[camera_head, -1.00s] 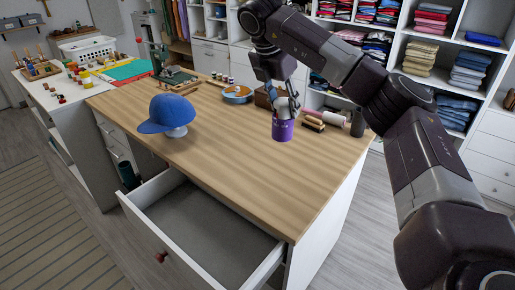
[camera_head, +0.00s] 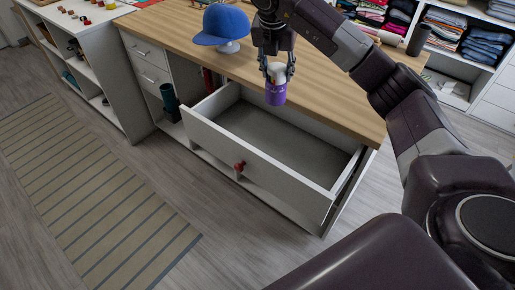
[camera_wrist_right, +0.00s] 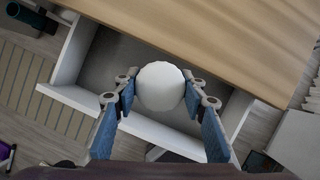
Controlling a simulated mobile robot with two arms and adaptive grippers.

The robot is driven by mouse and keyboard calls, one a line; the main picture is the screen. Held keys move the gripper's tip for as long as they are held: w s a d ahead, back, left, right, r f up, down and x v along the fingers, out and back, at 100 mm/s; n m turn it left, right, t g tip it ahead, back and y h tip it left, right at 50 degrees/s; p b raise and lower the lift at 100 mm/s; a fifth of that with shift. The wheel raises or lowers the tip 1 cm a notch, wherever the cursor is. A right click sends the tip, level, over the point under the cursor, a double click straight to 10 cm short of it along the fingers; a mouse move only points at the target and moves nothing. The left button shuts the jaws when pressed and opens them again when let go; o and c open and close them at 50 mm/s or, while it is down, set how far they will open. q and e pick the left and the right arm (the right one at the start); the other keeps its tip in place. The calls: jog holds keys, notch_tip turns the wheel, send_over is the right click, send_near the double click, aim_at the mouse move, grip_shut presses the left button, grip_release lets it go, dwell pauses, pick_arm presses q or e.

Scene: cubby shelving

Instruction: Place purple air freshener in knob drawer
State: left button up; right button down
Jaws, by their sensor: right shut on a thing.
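The purple air freshener (camera_head: 276,94) has a white rounded top, which also shows in the right wrist view (camera_wrist_right: 161,86). My right gripper (camera_head: 276,74) is shut on it near the top. It is held upright in front of the table edge, and in the head view it overlaps the back part of the open drawer. The knob drawer (camera_head: 258,158) is white with a red knob (camera_head: 239,166) on its front. It is pulled out and its grey floor looks empty. In the wrist view the drawer (camera_wrist_right: 180,137) lies below the air freshener. My left gripper is not in view.
The wooden tabletop (camera_head: 335,88) lies behind the drawer. A blue cap (camera_head: 222,24) on a stand sits on it. A dark green cylinder (camera_head: 169,98) stands left of the drawer. A striped rug (camera_head: 95,190) covers the floor at left. Shelves with folded clothes stand at the back right.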

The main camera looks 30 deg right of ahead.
aim_at(277, 93)
jog(key=f, duration=0.4)
jog(key=f+p, duration=0.1)
jog(key=f, duration=0.2)
jog(key=shift+s+d+f, duration=0.15)
jog(key=shift+d+f, duration=0.05)
jog(key=shift+f, duration=0.2)
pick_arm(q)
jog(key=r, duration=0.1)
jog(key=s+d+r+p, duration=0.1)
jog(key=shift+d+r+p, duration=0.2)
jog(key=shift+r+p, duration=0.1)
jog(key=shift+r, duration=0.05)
pick_arm(e)
notch_tip(277, 93, down, 12)
jog(key=shift+a+f, duration=0.15)
jog(key=shift+f, duration=0.2)
jog(key=c, duration=1.2)
grip_release()
jog(key=shift+r, duration=0.1)
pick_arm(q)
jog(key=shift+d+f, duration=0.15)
